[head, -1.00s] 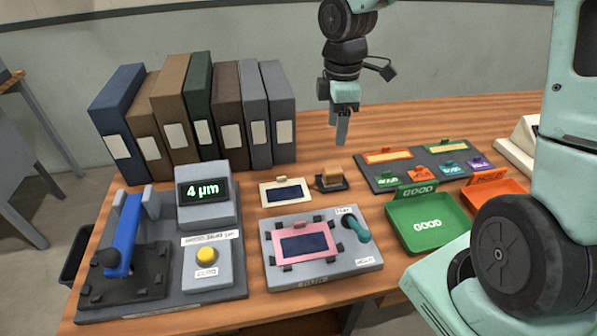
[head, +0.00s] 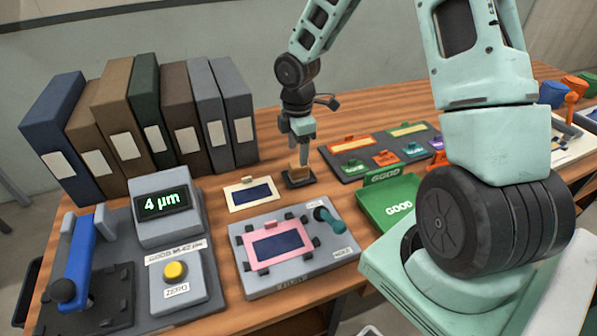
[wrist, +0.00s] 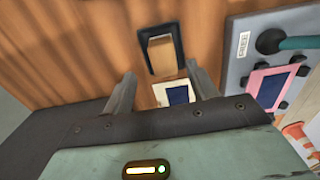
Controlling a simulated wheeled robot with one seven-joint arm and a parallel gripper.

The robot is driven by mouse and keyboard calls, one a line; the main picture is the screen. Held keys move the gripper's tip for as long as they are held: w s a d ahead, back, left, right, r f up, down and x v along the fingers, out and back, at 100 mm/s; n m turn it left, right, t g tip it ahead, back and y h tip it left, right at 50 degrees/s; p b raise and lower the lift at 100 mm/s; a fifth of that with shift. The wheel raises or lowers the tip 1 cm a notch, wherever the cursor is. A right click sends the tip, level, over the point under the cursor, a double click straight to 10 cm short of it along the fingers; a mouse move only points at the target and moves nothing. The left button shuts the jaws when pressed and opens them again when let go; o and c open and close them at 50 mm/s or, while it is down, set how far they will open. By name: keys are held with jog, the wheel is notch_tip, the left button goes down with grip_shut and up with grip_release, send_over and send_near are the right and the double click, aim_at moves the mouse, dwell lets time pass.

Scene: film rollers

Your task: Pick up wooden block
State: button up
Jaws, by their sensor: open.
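The wooden block (head: 299,170) is small and tan and sits on a dark square base on the table, right of the white-framed card. In the wrist view the block (wrist: 161,54) lies beyond the fingertips, roughly centred between them. My gripper (head: 304,150) is open and empty, pointing down just above the block in the head view. In the wrist view the two fingers of my gripper (wrist: 164,78) stand apart with a clear gap. The finger tips partly overlap the block in the head view, and I cannot tell the exact height between them.
A white-framed card (head: 251,194) lies left of the block. A grey fixture (head: 262,272) with a pink frame stands in front. A dark tray of coloured tags (head: 360,167) and a green GOOD tray (head: 378,215) are to the right. Several binders (head: 213,135) stand behind left.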

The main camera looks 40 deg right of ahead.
aim_at(299, 170)
jog(key=shift+s+f+b, duration=0.15)
jog(key=shift+f, duration=1.25)
jog(key=shift+s+f+b, duration=0.1)
jog(key=shift+f+b, duration=0.05)
jog(key=shift+f, duration=1.2)
jog(key=c, duration=1.1)
